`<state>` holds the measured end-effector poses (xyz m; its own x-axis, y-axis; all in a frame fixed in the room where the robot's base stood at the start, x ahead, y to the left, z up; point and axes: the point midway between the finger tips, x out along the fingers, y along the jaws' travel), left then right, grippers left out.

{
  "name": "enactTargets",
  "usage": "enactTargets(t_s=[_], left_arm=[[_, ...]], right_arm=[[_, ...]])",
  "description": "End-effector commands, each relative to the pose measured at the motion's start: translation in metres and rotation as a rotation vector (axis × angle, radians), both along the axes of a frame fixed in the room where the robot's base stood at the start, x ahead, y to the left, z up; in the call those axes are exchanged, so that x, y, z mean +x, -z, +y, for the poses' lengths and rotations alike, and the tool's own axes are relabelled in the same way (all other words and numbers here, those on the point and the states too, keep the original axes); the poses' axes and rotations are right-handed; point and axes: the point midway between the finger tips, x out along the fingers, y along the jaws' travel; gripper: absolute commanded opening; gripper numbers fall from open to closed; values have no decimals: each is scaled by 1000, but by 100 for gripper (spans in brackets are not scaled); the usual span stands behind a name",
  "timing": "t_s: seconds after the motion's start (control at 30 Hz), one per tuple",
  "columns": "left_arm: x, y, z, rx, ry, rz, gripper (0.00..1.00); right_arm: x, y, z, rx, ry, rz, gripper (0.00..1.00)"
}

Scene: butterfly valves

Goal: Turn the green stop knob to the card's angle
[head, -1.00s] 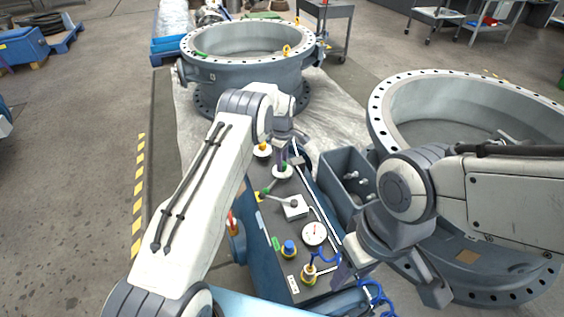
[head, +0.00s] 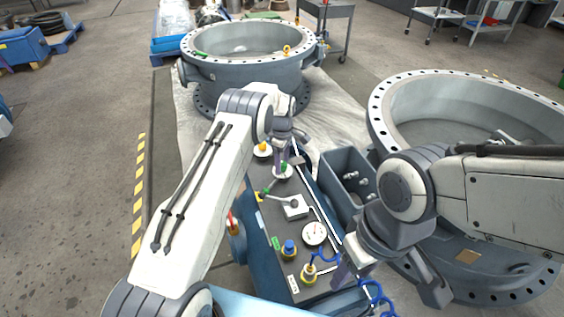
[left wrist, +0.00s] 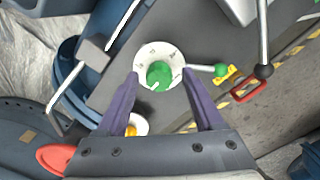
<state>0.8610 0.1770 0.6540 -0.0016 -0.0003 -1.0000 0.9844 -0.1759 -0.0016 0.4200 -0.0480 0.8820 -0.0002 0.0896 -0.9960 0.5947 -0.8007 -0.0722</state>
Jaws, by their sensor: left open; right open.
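The green knob (left wrist: 159,74) sits on a round white dial (left wrist: 146,52) with small marks. A pale line shows on the knob, toward the lower left in the left wrist view. The knob also shows in the head view (head: 283,168). My left gripper (left wrist: 161,80) is open, its purple fingers on either side of the knob; I cannot tell whether they touch it. It also shows over the dial in the head view (head: 283,155). My right gripper (head: 338,275) is open near the panel's near right edge. I cannot clearly pick out the card.
A green-ended rod (left wrist: 220,70) reaches out beside the dial. A dark ball-ended lever (left wrist: 263,71) stands near it. An orange knob (head: 262,147) on a white dial lies beyond. A gauge (head: 314,233), a blue button (head: 289,247) and a grey bin (head: 347,180) are nearby.

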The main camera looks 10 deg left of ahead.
Motion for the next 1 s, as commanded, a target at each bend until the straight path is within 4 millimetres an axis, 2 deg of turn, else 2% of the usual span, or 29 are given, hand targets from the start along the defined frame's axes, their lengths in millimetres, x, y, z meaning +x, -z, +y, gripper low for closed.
enactTargets(t_s=[0.17, 0.5, 0.6, 0.77, 1.0], left_arm=[[1, -12, 0, 0, 1, -4, 69], [1, -77, 0, 0, 0, -3, 69], [0, -91, 0, 0, 0, -2, 69], [0, -103, 0, 0, 0, 0, 69], [0, -105, 0, 0, 0, 0, 69]], right_arm=[[0, -1, 0, 0, 0, 0, 50], [0, -5, 0, 0, 0, 0, 50], [0, -5, 0, 0, 0, 0, 50], [0, -6, 0, 0, 0, 0, 50], [0, -6, 0, 0, 0, 0, 50]])
